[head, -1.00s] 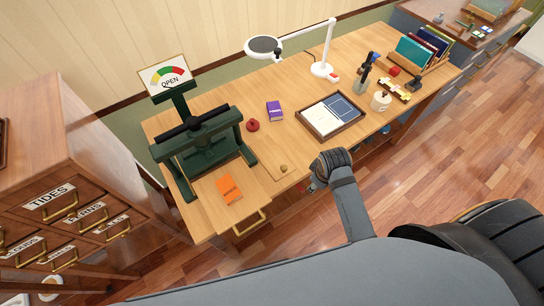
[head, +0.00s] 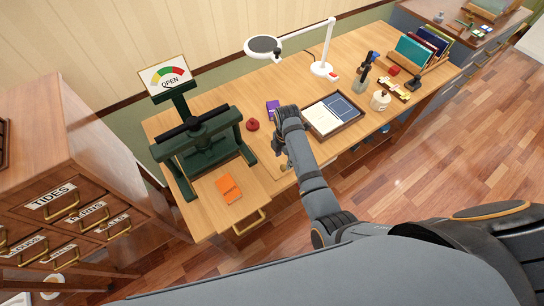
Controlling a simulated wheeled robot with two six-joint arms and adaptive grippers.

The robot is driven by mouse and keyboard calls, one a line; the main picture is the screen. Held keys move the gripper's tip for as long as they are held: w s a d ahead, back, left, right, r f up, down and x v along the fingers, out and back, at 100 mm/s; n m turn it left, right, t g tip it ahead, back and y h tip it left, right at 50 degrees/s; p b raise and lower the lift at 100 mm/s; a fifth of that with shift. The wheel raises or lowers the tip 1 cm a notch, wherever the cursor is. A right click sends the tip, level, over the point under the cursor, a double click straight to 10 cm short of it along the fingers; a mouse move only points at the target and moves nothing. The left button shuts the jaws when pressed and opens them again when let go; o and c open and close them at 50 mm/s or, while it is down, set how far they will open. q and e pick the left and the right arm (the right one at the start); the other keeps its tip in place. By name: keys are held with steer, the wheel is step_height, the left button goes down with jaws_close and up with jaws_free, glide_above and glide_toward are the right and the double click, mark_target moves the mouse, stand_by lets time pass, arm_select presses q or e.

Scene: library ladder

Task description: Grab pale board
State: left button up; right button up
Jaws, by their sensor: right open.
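The pale board (head: 264,160) lies flat on the desk, to the right of the green press, close in colour to the desk top. My right arm reaches in from the lower right and covers part of the board. My right gripper (head: 280,148) is over the board, pointing down, and is open. The small knob on the board is hidden or hard to make out behind my arm. I cannot tell whether the fingers touch the board. My left gripper is not in view.
The green press (head: 200,148) with an OPEN gauge sign stands to the left. An orange book (head: 228,189), a red object (head: 252,125), a purple book (head: 272,107) and a framed tray (head: 345,123) lie around. A white lamp (head: 322,68) stands behind.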

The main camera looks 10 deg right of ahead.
mark_target(284, 167)
steer(key=shift+w+f, duration=0.1)
steer(key=shift+f, duration=0.8)
steer(key=shift+f+p, duration=0.3)
steer(key=shift+f, duration=0.05)
steer(key=f, duration=0.4)
steer(key=shift+s+f, duration=0.2)
steer(key=shift+f, duration=0.05)
steer(key=shift+r, duration=0.1)
jaws_close()
